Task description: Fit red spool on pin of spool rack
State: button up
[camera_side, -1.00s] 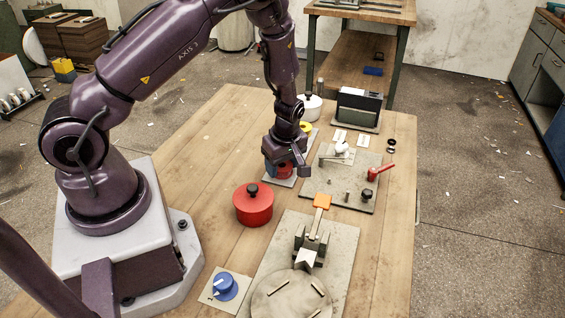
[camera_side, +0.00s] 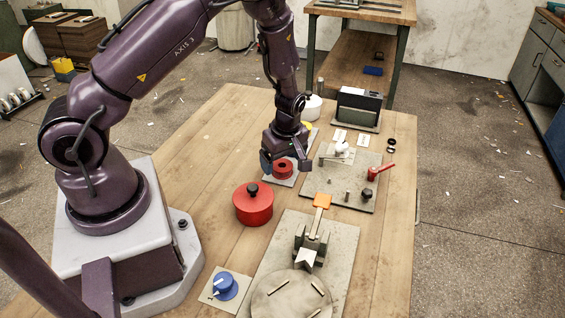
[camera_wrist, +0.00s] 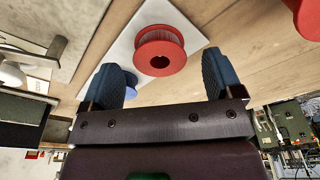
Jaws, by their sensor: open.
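The red spool (camera_side: 284,174) sits upright over the near part of the pale plate of the spool rack (camera_side: 272,180). In the wrist view the spool (camera_wrist: 160,50) shows its round flange and dark centre hole, above the white rack plate (camera_wrist: 122,52). I see no pin in the hole, so I cannot tell whether it is seated. My gripper (camera_side: 285,162) is open just above the spool, one finger on each side. In the wrist view both blue fingers (camera_wrist: 160,68) are apart and clear of the spool. A blue spool (camera_wrist: 130,80) is partly hidden behind.
A yellow spool (camera_side: 308,127) is behind my gripper. A red lidded pot (camera_side: 253,205) stands close in front, to the left. A grey fixture plate (camera_side: 329,197) with a red-handled lever (camera_side: 378,172) lies to the right. Bare table lies left of the rack.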

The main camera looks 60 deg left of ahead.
aim_at(286, 170)
notch_tip(286, 170, up, 11)
jog(key=d, duration=0.1)
jog(key=shift+d, duration=0.35)
jog(key=shift+w, duration=0.1)
jog(key=s+d+r+m+t+h, duration=0.1)
jog(key=s+d+r+m+t, duration=0.2)
jog(key=s+d+r+m, duration=0.2)
jog(key=s+d+r+m+t, duration=0.2)
jog(key=s+d+r+m, duration=0.2)
jog(key=s+r+m, duration=0.7)
notch_tip(286, 170, up, 5)
jog(key=m, duration=0.3)
jog(key=shift+s+d+t+h, duration=0.2)
jog(key=shift+d+t+h, duration=0.15)
jog(key=shift+t+h, duration=0.05)
